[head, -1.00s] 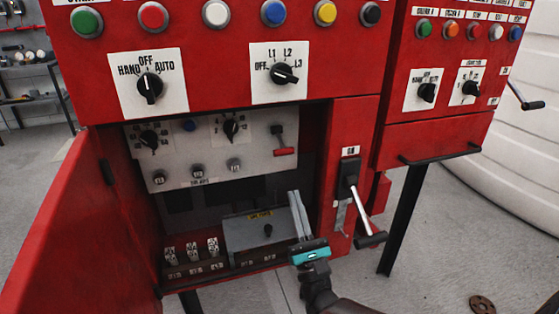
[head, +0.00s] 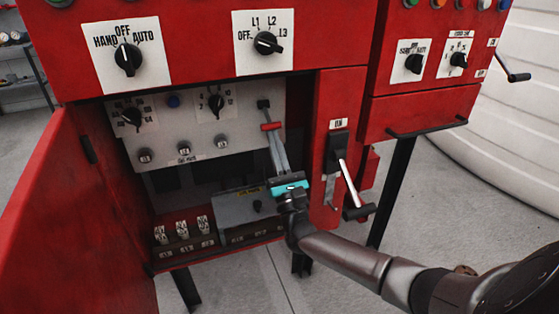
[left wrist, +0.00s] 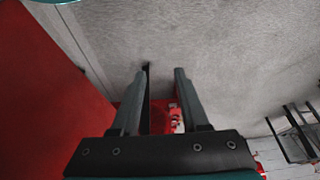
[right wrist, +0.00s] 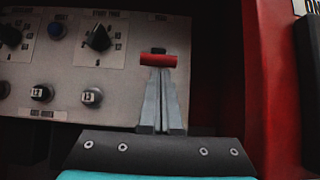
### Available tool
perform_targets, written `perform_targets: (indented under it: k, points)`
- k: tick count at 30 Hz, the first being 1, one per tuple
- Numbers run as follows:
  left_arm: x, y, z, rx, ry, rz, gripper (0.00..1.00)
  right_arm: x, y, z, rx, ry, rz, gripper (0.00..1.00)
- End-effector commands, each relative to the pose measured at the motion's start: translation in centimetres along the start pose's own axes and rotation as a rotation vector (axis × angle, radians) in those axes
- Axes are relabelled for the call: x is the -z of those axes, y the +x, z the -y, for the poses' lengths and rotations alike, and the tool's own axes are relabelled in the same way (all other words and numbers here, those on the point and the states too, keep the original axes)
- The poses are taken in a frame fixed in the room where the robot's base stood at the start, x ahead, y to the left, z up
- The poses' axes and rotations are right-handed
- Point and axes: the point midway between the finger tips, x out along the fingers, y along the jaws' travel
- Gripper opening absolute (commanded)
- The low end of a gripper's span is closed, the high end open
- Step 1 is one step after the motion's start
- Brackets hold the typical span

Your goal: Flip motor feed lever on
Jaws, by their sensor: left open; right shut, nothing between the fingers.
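A small lever with a red crossbar handle (head: 271,126) hangs down from a black pivot (head: 264,104) at the right of the grey inner panel. Its red handle also shows in the right wrist view (right wrist: 158,60). My right gripper (head: 273,137) is shut and empty, its fingertips just under the red handle; I cannot tell whether they touch it. A larger grey lever (head: 347,181) with a black grip slants down from a black housing on the red post to the right. My left gripper (left wrist: 163,70) is open and empty, seen only in the left wrist view.
The red cabinet door (head: 65,220) stands open at the left. A grey box (head: 235,206) sits low in the cabinet beside my right gripper. Rotary knobs (head: 216,105) lie left of the red handle. The red post (head: 325,110) bounds the opening at right.

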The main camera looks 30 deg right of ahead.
Motion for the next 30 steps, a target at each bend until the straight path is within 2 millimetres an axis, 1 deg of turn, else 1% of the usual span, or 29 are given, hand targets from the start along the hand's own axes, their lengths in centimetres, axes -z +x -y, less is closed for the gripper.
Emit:
perform_targets:
  k: [1, 3, 6, 22, 23, 25, 30]
  points:
    - [0.1, -0.2, 0.0, 0.000, 0.000, -0.003, 0.45, 0.0, 0.6, 0.0, 0.000, -0.001, 0.002, 0.00]
    - [0.2, -0.5, 0.0, 0.000, -0.001, -0.007, 0.45, 0.1, 1.2, 0.0, 0.000, -0.001, 0.000, 0.00]
    - [0.4, -0.8, 0.0, 0.001, -0.001, -0.015, 0.45, 0.1, 1.6, 0.0, 0.000, -0.002, -0.001, 0.00]
    - [0.3, -0.8, 0.1, 0.002, -0.002, -0.013, 0.45, 0.0, 1.8, 0.0, 0.000, -0.002, -0.008, 0.00]
    - [0.3, -0.7, 0.1, 0.002, -0.001, -0.009, 0.45, 0.0, 1.8, 0.0, 0.000, -0.002, -0.010, 0.00]
    - [-0.3, 0.5, 0.2, 0.004, 0.005, 0.011, 0.45, -0.1, 1.8, 0.0, 0.000, -0.002, -0.018, 0.00]
    - [-0.8, 2.3, 0.2, 0.004, 0.006, 0.028, 0.45, -0.3, 2.0, 0.0, 0.001, -0.001, -0.046, 0.00]
